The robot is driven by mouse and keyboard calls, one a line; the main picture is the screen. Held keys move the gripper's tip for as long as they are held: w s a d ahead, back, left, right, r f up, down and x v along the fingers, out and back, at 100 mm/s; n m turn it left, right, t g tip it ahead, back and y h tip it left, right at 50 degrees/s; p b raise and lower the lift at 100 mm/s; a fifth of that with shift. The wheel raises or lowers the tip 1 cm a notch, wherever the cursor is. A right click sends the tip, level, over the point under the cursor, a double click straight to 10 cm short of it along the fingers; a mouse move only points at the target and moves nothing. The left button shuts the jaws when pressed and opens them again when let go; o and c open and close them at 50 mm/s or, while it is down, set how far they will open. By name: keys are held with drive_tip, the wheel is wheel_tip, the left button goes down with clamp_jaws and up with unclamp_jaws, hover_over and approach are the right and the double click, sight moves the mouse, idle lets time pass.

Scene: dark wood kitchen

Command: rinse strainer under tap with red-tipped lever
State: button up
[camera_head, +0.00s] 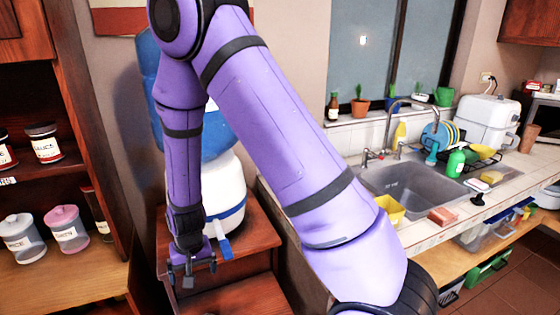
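My gripper (190,275) hangs pointing down at the lower left, in front of the water dispenser. Its fingers look spread, with nothing seen between them. The tap (388,125) is a tall curved metal faucet behind the sink (405,183). A small red-tipped lever (366,154) stands at the left of its base, with another reddish bit close to its right. I cannot make out a strainer for certain. A yellow object (388,209) at the sink's front left corner is partly hidden by my arm, and its kind is unclear.
A dispenser with a white base (228,185) and blue spigot (225,247) stands on a wooden stand (255,232). Shelves with jars (68,230) are at left. Beside the sink are a reddish block (442,216), green bottle (456,162) and dish rack (483,154).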

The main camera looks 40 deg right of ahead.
drive_tip(key=s+d+r+n+t, duration=0.1)
drive_tip(key=s+d+r, duration=0.1)
drive_tip(key=r, duration=1)
drive_tip(key=s+d+r+n+t, duration=0.1)
drive_tip(key=s+d+r, duration=0.2)
drive_tip(key=r, duration=0.9)
drive_tip(key=s+d+r+t, duration=0.1)
drive_tip(key=s+d+r, duration=0.2)
drive_tip(key=s+r, duration=0.3)
drive_tip(key=s+d+r+n+t, duration=0.1)
drive_tip(key=s+d+r, duration=0.2)
drive_tip(key=s+r, duration=0.4)
drive_tip(key=s, duration=0.4)
drive_tip(key=shift+s+d+r+t+h, duration=0.15)
drive_tip(key=shift+s+r+t+h, duration=0.15)
drive_tip(key=shift+s+h, duration=0.1)
